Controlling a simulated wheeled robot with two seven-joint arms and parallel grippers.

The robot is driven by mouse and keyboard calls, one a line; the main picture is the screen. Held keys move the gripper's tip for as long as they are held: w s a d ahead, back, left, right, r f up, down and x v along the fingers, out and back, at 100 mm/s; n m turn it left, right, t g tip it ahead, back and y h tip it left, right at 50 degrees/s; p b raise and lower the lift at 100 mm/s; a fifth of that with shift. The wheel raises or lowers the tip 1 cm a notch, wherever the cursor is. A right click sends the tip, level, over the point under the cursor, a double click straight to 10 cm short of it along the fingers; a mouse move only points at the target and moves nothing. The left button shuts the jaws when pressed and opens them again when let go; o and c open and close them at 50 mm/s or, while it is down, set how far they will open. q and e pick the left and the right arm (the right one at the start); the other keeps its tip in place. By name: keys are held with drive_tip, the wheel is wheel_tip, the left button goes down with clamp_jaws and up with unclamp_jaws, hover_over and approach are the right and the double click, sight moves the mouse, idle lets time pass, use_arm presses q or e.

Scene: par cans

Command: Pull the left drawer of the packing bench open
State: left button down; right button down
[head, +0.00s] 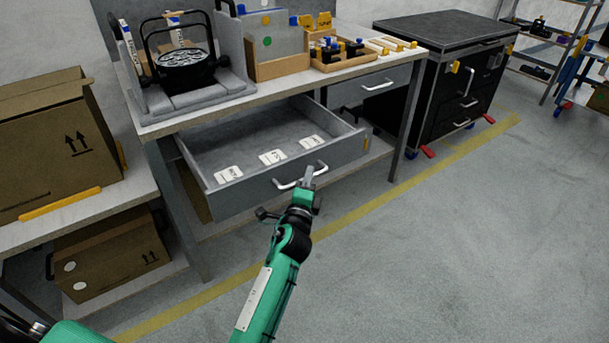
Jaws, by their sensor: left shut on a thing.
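The packing bench (196,116) stands in the middle of the head view. Its left drawer (250,195) is pulled well out, and the grey inside shows with several white labelled cards lying near the front. The left drawer's white bar handle (288,185) is on its front panel. My left gripper (308,176) is at the right part of this handle and is shut on it; the fingertips partly hide the handle. The bench's right drawer (368,88) is closed, with its own white handle (378,86). My right gripper is not in view.
On the bench top are a black par can (184,66) in grey foam and a wooden tray (352,63) of small parts. Cardboard boxes (50,140) stand on a shelf at left. A black wheeled cabinet (450,90) is at right. The floor in front is clear.

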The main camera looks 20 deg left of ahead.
use_arm(q)
drive_tip(key=shift+s+d, duration=0.15)
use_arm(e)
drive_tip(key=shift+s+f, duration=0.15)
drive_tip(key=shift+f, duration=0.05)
use_arm(q)
drive_tip(key=c, duration=1.4)
unclamp_jaws()
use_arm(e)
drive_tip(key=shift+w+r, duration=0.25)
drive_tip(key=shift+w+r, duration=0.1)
